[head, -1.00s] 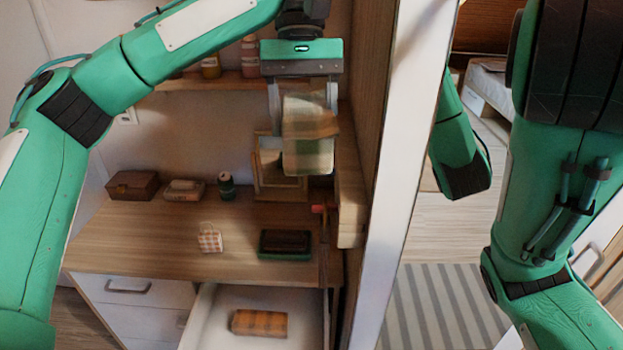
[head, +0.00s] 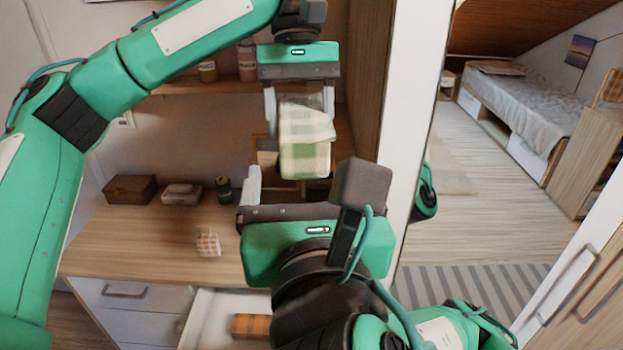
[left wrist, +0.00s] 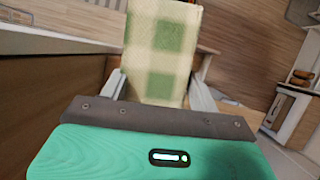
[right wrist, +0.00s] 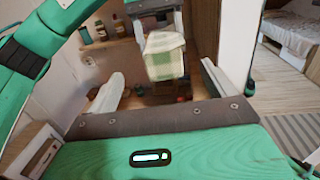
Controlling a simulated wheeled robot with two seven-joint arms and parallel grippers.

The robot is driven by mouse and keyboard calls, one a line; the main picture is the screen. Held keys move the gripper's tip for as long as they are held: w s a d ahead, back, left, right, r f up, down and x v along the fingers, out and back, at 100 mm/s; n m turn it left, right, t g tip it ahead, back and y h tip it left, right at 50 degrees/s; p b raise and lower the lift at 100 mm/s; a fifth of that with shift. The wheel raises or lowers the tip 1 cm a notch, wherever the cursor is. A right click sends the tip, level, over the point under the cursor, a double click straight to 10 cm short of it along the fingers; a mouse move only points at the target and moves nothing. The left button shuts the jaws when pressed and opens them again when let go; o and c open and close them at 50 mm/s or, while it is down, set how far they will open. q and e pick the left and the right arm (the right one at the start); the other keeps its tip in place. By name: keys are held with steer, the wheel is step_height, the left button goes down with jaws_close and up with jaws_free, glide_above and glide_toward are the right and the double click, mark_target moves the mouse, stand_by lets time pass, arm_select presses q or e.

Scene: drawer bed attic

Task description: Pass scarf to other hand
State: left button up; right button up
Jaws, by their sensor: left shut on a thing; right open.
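The scarf (head: 305,143) is a folded cream and green checked cloth. My left gripper (head: 300,98) is shut on its upper end, and the scarf hangs down above the desk. It fills the space between the fingers in the left wrist view (left wrist: 162,55). My right gripper (head: 300,185) is open and empty, fingers pointing up, just below the scarf in the head view. In the right wrist view the scarf (right wrist: 164,57) shows ahead, between and beyond the open fingers, apart from them.
The wooden desk (head: 130,240) holds a brown box (head: 131,189), a dark green jar (head: 224,189) and a small checked bag (head: 208,243). A white upright panel (head: 408,120) stands close on the right.

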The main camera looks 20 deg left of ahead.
mark_target(302, 128)
steer(key=x, duration=1.2)
steer(key=shift+f, duration=0.15)
steer(key=c, duration=1)
steer(key=o, duration=1)
steer(key=shift+s, duration=0.1)
steer(key=v, duration=1.2)
